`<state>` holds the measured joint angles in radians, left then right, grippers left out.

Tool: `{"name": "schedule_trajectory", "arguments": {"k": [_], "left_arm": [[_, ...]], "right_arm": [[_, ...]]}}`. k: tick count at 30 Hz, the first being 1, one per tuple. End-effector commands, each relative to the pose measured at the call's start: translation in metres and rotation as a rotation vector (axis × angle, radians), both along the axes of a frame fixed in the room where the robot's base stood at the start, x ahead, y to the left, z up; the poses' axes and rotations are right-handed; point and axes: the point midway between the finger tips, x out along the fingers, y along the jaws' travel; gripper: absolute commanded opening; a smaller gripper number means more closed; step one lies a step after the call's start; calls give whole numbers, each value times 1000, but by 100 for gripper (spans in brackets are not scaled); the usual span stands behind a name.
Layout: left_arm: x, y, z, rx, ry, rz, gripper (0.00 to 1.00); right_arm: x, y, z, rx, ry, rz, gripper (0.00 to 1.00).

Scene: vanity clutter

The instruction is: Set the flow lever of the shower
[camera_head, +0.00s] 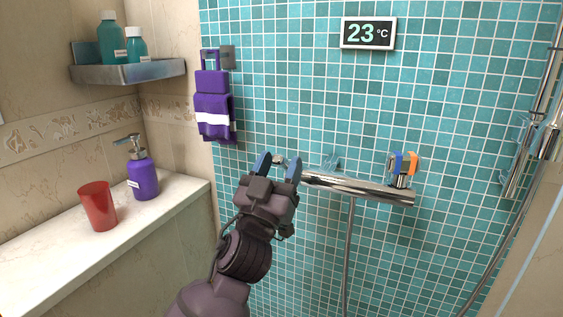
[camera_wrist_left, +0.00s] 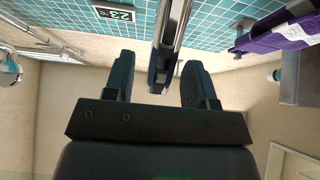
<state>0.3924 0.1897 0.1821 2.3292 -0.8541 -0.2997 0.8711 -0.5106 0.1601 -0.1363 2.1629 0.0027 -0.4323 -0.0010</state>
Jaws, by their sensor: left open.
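The chrome shower mixer bar (camera_head: 350,186) is fixed to the teal tiled wall. At its right end is a knob with blue and orange marks (camera_head: 402,168). A small chrome part (camera_head: 279,159) at the bar's left end, likely the flow lever, shows between the fingertips of my left gripper (camera_head: 278,167). The gripper is open around that end. In the left wrist view, the end of the chrome bar (camera_wrist_left: 166,58) lies between the two open fingers of the gripper (camera_wrist_left: 158,82), with a gap on both sides. The lever's exact angle is partly hidden. My right gripper is not in view.
A red cup (camera_head: 97,206) and a purple pump bottle (camera_head: 143,175) stand on the ledge (camera_head: 165,212). A display (camera_head: 368,33) reads 23 °C. A hose (camera_head: 349,250) hangs below the bar.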

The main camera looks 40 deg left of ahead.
Motion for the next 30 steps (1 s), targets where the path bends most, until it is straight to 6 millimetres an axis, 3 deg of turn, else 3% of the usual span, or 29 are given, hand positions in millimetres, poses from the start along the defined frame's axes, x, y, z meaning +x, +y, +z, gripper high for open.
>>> {"name": "schedule_trajectory", "arguments": {"k": [9,15,30], "left_arm": [[-42,-10,-38,-6,10,3,51],[-64,-15,-52,-4,7,3,51],[-77,-18,-57,-1,1,2,51]], "right_arm": [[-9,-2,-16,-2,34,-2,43],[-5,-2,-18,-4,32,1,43],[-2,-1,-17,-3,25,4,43]]}}
